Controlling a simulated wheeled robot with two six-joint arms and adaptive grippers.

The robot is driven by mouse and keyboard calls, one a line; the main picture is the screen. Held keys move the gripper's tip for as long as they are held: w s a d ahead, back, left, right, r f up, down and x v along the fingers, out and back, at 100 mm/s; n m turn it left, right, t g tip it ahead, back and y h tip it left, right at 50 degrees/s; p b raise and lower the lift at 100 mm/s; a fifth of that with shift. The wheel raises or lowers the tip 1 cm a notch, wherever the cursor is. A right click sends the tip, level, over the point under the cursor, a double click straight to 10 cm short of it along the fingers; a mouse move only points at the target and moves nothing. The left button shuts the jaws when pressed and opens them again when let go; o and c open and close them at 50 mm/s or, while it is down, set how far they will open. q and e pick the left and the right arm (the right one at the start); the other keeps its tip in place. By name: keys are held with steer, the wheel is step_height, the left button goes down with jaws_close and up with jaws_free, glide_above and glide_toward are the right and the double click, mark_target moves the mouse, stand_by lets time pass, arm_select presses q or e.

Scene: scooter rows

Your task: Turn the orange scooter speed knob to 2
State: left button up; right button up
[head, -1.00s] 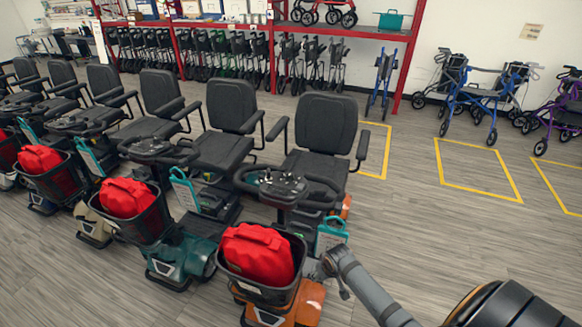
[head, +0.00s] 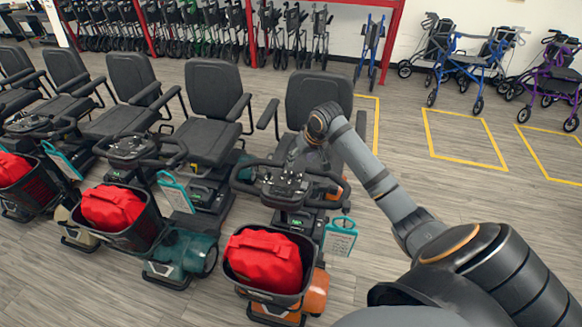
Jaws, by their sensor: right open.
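The orange scooter (head: 316,292) stands at the end of the front row, nearest to me, with a red bag (head: 264,260) in its front basket. Its dark control console (head: 284,190) sits between the looped handlebars. The speed knob is too small to make out, so its setting cannot be read. My right arm reaches in from the lower right. My right gripper (head: 296,168) is open, just above the back of the console and in front of the black seat. I cannot tell whether its fingers touch the console. My left gripper is out of view.
A teal scooter (head: 180,254) stands close to the left, with more scooters beyond it. The floor (head: 470,215) to the right is clear, with yellow outlines and walkers (head: 455,62) farther back.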

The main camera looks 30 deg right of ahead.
mark_target(293, 172)
steer(key=x, duration=0.5)
steer(key=shift+w+f+p, duration=0.1)
steer(key=shift+f+p, duration=0.2)
steer(key=shift+p, duration=0.1)
steer(key=x, duration=0.4)
steer(key=shift+r, duration=0.1)
steer(key=shift+w+f, duration=0.1)
steer(key=shift+f, duration=0.1)
steer(key=c, duration=0.5)
jaws_close()
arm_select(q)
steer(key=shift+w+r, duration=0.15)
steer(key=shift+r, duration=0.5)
